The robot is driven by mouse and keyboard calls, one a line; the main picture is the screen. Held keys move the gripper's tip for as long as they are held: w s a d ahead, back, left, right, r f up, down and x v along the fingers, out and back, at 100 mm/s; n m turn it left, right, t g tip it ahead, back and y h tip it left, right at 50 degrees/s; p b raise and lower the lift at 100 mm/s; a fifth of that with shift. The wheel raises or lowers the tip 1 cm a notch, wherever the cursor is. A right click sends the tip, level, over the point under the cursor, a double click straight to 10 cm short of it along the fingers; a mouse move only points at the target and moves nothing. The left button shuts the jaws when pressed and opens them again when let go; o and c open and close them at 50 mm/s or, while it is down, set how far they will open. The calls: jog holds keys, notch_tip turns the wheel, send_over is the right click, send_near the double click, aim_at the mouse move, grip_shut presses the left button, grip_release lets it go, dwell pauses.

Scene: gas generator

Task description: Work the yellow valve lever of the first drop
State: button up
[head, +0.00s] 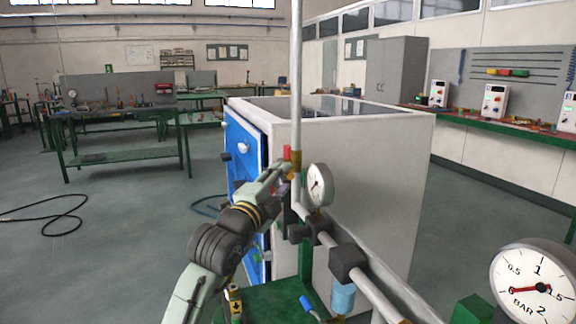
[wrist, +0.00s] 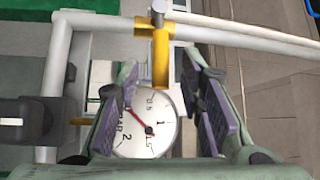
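The yellow valve lever (wrist: 161,58) hangs from a white pipe in the wrist view, its handle between the two fingers of my gripper (wrist: 160,68). The fingers with their purple pads stand apart on either side of it, with a visible gap on each side. In the head view my gripper (head: 284,182) is at the vertical pipe, left of a round pressure gauge (head: 319,185). A small yellow part (head: 296,158) shows there, partly hidden; I cannot tell whether it is the same lever.
A pressure gauge (wrist: 150,122) lies behind the fingers in the wrist view. The white and blue cabinet (head: 370,170) stands close behind the pipework. A larger gauge (head: 536,286) is at the lower right. A black hose (head: 45,215) lies on the open floor at left.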

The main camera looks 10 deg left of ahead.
jog(key=shift+p+x, duration=0.55)
jog(key=shift+x, duration=1.5)
jog(key=shift+c, duration=0.4)
grip_shut()
